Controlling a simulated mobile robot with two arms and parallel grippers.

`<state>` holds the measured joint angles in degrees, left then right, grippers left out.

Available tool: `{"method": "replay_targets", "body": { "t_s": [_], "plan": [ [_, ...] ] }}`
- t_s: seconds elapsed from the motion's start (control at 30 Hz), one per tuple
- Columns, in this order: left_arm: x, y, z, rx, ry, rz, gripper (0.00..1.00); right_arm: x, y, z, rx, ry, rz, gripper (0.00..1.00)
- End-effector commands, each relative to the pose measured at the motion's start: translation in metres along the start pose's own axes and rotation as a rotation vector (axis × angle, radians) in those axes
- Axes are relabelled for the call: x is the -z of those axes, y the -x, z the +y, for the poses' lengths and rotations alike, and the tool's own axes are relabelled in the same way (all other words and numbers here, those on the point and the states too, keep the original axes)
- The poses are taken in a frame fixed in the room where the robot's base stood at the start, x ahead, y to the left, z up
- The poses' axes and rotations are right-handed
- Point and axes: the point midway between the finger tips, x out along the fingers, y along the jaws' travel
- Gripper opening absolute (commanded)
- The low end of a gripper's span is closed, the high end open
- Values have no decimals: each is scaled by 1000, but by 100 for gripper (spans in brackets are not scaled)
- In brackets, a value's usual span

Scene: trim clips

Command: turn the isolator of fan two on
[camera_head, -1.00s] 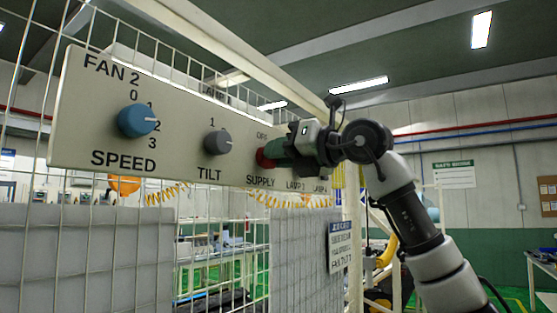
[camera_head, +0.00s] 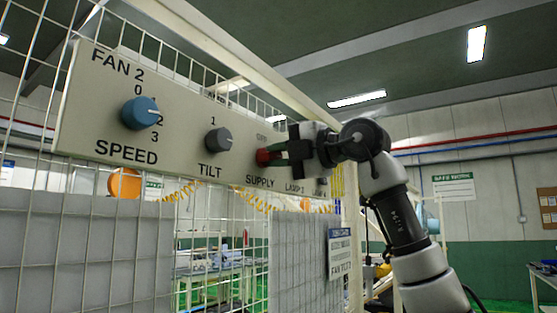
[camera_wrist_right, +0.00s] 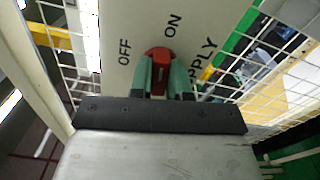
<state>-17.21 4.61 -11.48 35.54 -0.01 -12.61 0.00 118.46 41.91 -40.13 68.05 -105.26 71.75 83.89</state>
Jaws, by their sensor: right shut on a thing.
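The isolator is the red SUPPLY knob (camera_head: 263,157) on the pale FAN 2 panel (camera_head: 80,115). My right gripper (camera_head: 281,152) reaches it from the right and is shut on it. In the right wrist view the red knob (camera_wrist_right: 161,72) sits between the green fingers of the gripper (camera_wrist_right: 163,80). The OFF mark (camera_wrist_right: 125,52) is left of the knob and the ON mark (camera_wrist_right: 172,25) is above it. The knob's grip points roughly up toward ON, but its pointer is too small to read surely. My left gripper is not in view.
The blue SPEED knob (camera_head: 140,113) and grey TILT knob (camera_head: 218,140) are left of the isolator. Lamp labels (camera_head: 296,188) lie just right, partly behind my gripper. White mesh fencing (camera_head: 210,240) surrounds the panel. Open space lies right of my arm.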

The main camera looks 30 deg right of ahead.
Motion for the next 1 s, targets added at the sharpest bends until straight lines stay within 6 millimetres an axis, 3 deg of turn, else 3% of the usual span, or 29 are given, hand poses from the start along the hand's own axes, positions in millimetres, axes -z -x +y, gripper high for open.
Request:
{"method": "replay_targets", "body": {
  "t_s": [0.4, 0.97, 1.0],
  "plan": [
    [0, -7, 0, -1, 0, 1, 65, 0, 1, -1, 0, -184, -3, 0],
    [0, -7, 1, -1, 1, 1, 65, -1, 0, -1, 1, -211, -2, 0],
    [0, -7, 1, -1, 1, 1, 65, -1, 0, -1, 1, -211, -2, 23]
  ]
}}
